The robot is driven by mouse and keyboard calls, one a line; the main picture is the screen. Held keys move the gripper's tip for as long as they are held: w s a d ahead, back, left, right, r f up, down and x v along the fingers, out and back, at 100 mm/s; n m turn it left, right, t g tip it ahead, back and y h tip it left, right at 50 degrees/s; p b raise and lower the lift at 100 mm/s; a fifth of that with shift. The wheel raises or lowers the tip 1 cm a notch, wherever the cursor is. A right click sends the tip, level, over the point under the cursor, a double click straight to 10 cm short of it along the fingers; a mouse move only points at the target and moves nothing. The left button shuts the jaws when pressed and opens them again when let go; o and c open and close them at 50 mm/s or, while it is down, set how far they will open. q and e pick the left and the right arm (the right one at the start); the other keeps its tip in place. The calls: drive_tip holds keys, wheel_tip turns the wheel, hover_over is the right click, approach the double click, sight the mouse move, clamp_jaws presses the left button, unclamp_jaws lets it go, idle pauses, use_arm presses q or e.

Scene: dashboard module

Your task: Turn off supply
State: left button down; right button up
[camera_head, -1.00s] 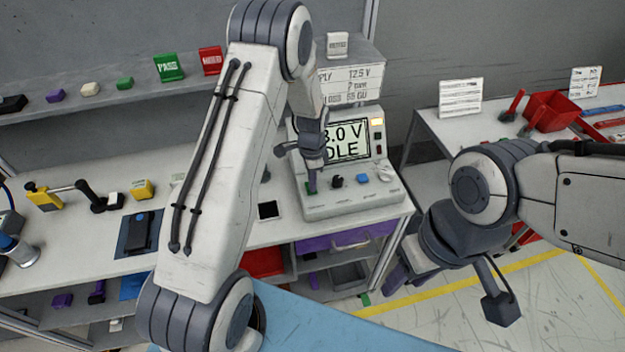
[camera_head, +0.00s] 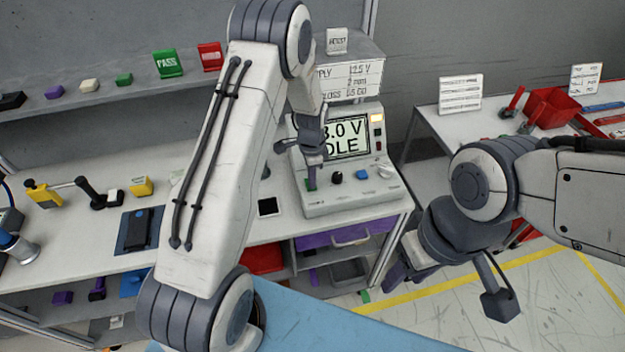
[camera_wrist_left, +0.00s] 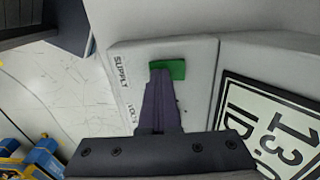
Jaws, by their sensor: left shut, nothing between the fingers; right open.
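The supply unit (camera_head: 345,199) is a light grey box on the bench, with a lit screen (camera_head: 347,136) reading partly "3.0 V" and "DLE". A green switch (camera_wrist_left: 171,69) beside the word "SUPPLY" shows in the left wrist view. My left gripper (camera_head: 312,184) is shut and empty, its tips at the green switch, touching or very close; I cannot tell which. It also shows in the left wrist view (camera_wrist_left: 160,78). The fingers hide part of the switch. My right gripper (camera_head: 400,278) is open and empty, low in front of the bench at right.
A black knob (camera_head: 337,177) and a blue button (camera_head: 362,174) sit right of the switch on the unit. A blue pad with a dark device (camera_head: 138,230) lies on the bench at left. A second table with a red bin (camera_head: 550,108) stands at right.

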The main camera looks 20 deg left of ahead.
use_arm(q)
drive_tip(key=shift+w+a, duration=0.35)
drive_tip(key=shift+w, duration=0.05)
drive_tip(key=shift+r, duration=0.15)
drive_tip(key=shift+r+p, duration=0.3)
wheel_tip(320, 180, up, 4)
drive_tip(key=p, duration=0.3)
drive_tip(key=shift+w+r, duration=0.1)
drive_tip(key=shift+r+b, duration=0.3)
drive_tip(key=shift+b, duration=0.55)
wheel_tip(320, 180, up, 9)
drive_tip(key=b, duration=0.2)
drive_tip(key=shift+f, duration=0.2)
